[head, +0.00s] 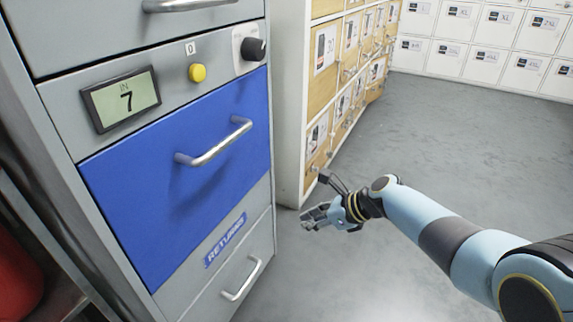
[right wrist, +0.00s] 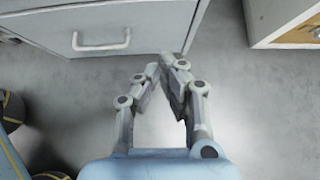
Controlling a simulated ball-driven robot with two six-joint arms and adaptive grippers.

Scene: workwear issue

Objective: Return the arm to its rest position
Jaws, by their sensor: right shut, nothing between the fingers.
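My right gripper (head: 308,219) hangs over open grey floor, just to the right of the grey cabinet, with my light blue arm coming in from the lower right. In the right wrist view its fingertips (right wrist: 168,66) meet with nothing between them, so it is shut and empty. It appears apart from the cabinet. My left gripper does not show in the head view.
The grey cabinet (head: 60,45) has a blue drawer front (head: 130,210) with a bar handle (head: 215,145), a display reading 7 (head: 121,99), and a yellow button (head: 197,73). Wooden-fronted drawers (head: 325,90) and white lockers (head: 480,35) stand behind. Floor (head: 450,135) is clear.

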